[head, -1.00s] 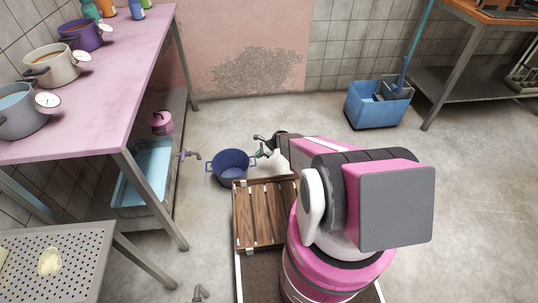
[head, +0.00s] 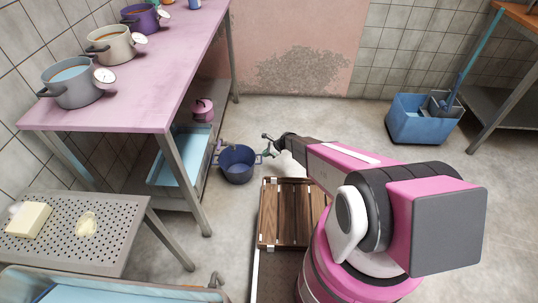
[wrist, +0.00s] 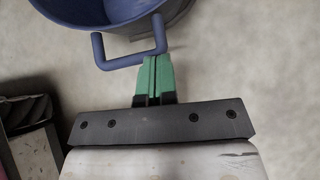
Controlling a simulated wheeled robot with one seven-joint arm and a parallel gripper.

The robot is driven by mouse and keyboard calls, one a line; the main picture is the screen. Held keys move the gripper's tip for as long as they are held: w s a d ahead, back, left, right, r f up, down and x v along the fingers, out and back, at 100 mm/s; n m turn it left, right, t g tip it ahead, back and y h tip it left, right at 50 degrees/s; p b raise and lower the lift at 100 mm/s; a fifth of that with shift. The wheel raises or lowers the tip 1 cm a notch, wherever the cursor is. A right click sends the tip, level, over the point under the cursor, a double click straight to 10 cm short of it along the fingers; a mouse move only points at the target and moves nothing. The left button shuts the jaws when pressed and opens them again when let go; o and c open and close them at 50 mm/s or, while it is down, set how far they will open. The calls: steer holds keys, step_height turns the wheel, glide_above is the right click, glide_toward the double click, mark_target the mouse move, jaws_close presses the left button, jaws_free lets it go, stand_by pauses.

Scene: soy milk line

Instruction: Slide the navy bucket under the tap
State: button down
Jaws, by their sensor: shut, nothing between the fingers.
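The navy bucket (head: 237,170) stands upright on the floor, right beside the blue-lined tub (head: 178,160) on the lower shelf of the pink table. A small grey tap (head: 219,145) at the tub's right side overlaps the bucket's left rim in the head view; I cannot tell if its spout is over the opening. My gripper (head: 268,149) is at the bucket's right side, low over the floor. In the wrist view its green fingers (wrist: 153,78) are shut and empty, with tips at the bucket's handle loop (wrist: 130,55); contact is unclear. The bucket (wrist: 95,12) is cut off by the top edge.
A slatted wooden platform (head: 290,220) lies just in front of the bucket. Table legs (head: 185,185) stand to the left. A blue mop bucket (head: 420,122) is at the back right. Floor to the right of my gripper is clear.

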steer(key=d+f+v, duration=0.2)
steer(key=v, duration=1)
steer(key=shift+d+r, duration=0.25)
steer(key=shift+r, duration=0.05)
